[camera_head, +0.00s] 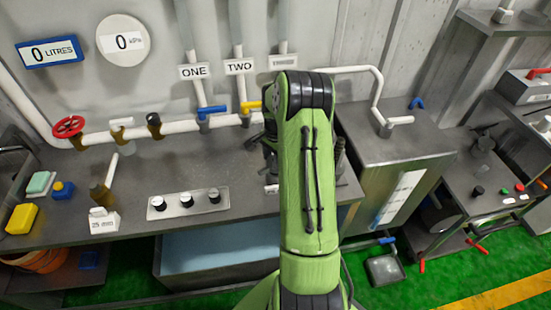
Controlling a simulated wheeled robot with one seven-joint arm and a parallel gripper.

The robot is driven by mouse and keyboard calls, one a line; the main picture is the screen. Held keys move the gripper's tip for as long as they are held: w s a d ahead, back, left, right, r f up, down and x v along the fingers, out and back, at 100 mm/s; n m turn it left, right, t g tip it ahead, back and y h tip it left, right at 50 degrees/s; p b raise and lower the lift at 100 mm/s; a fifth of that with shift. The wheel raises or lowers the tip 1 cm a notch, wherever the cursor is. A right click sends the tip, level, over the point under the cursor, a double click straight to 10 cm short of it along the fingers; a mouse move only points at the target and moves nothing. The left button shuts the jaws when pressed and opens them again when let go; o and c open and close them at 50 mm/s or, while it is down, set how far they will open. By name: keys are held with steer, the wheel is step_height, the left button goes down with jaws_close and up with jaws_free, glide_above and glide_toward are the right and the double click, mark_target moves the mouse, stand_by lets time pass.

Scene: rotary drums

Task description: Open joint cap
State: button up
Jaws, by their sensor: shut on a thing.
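My gripper (268,148) is mostly hidden behind my own green arm. Only a dark part of it shows at the arm's left edge, low over the grey workbench (240,170) near the end of the white pipe (185,127). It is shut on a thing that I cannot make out. I cannot pick out a joint cap with certainty; the place behind my arm is covered. A grey upright fitting (340,152) shows just right of the arm.
A red valve wheel (68,126), a blue-handled valve (211,110) and a yellow-handled valve (251,105) sit on the pipes. A panel with black knobs (188,203) lies on the bench. A grey tank (395,145) stands right of my arm.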

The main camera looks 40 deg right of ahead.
steer(key=s+n+b, duration=0.1)
steer(key=n, duration=0.1)
steer(key=s+n+b, duration=0.1)
steer(key=s+n, duration=0.1)
steer(key=shift+s+d+n, duration=0.1)
steer(key=shift+n, duration=0.2)
steer(key=s+d+n+b, duration=0.2)
steer(key=s+d+n, duration=0.4)
steer(key=n, duration=0.7)
steer(key=shift+d+n+b, duration=0.3)
steer(key=shift+d+b, duration=0.05)
steer(key=shift+d, duration=0.05)
steer(key=shift+s, duration=0.1)
steer(key=o, duration=1.5)
steer(key=shift+r, duration=0.1)
